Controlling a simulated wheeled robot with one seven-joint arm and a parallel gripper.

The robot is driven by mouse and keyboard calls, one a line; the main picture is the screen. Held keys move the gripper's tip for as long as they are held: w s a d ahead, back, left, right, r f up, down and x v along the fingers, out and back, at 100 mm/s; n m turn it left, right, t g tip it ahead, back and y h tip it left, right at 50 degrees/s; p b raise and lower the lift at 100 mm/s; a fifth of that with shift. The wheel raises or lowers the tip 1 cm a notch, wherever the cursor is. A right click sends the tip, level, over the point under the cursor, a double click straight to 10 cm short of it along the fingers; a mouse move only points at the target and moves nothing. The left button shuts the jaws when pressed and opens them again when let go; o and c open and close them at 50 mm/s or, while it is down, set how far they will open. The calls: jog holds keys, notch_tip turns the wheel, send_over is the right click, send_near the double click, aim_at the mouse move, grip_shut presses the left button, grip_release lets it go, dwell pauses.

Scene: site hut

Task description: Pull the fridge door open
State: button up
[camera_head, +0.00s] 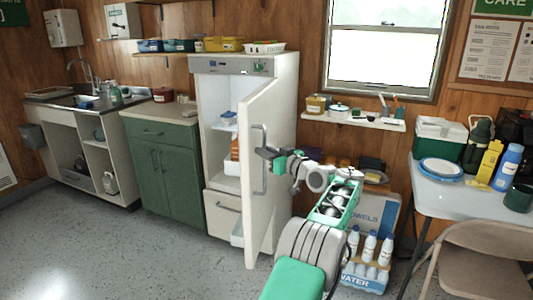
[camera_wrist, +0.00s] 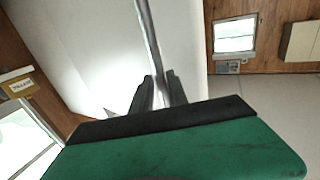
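The white fridge (camera_head: 287,90) stands against the wooden wall in the head view. Its door (camera_head: 262,200) is swung well open, edge toward me, and shelves with a few items show inside. A long grey vertical handle (camera_head: 264,180) is on the door's outer face. The white door panel (camera_wrist: 75,50) fills the area behind.
A green cabinet (camera_head: 163,175) and a sink unit (camera_head: 80,103) stand left of the fridge. Bottles and boxes (camera_head: 366,275) are on the floor right of my arm. A table (camera_head: 445,190) and folding chair (camera_head: 480,255) are at right. The floor at front left is clear.

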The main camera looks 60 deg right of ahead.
jog(key=shift+o, duration=1.3)
jog(key=shift+f, duration=0.1)
jog(key=shift+s, duration=0.15)
jog(key=v, duration=0.7)
jog(key=shift+s+a, duration=0.15)
jog(key=shift+s, duration=0.15)
